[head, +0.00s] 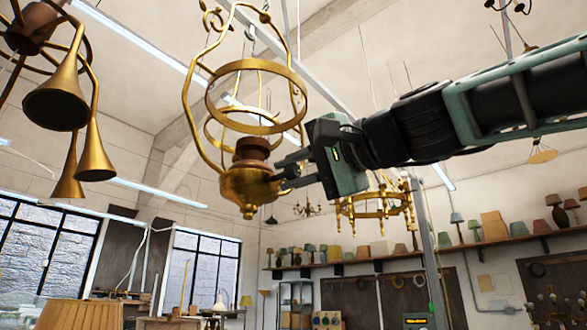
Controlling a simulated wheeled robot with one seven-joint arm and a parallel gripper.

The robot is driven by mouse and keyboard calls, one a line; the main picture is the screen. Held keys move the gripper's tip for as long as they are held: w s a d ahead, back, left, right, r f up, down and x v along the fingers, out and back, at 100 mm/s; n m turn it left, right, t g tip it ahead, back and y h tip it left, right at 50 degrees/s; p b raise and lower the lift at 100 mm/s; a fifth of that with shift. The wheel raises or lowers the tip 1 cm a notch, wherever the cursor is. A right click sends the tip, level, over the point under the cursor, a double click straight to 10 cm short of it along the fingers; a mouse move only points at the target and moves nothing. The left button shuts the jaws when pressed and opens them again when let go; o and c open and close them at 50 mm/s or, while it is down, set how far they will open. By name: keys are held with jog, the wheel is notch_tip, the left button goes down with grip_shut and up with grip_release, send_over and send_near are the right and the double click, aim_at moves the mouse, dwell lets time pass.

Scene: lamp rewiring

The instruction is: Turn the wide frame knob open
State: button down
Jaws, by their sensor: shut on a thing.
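A wide brass lamp frame (258,97) hangs in the middle of the head view, with curved side arms and a broad ring. A round brass font (246,187) with a reddish-brown collar (251,150) sits at its bottom. My gripper (282,173) reaches in from the right, its two dark fingers at the right side of the font. It is shut on a small part there, which fits the frame knob. The fingers hide most of that part, and its turn angle cannot be seen.
A brass fixture with horn-shaped shades (94,160) hangs at the upper left. A ring chandelier (375,212) hangs behind, below my arm. A shelf of lampshades (400,257) lines the back wall.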

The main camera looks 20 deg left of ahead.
jog(key=shift+m, duration=0.8)
jog(key=c, duration=1.3)
grip_release()
jog(key=shift+o, duration=0.2)
jog(key=b+v, duration=0.8)
jog(key=v, duration=0.9)
jog(key=shift+d, duration=0.2)
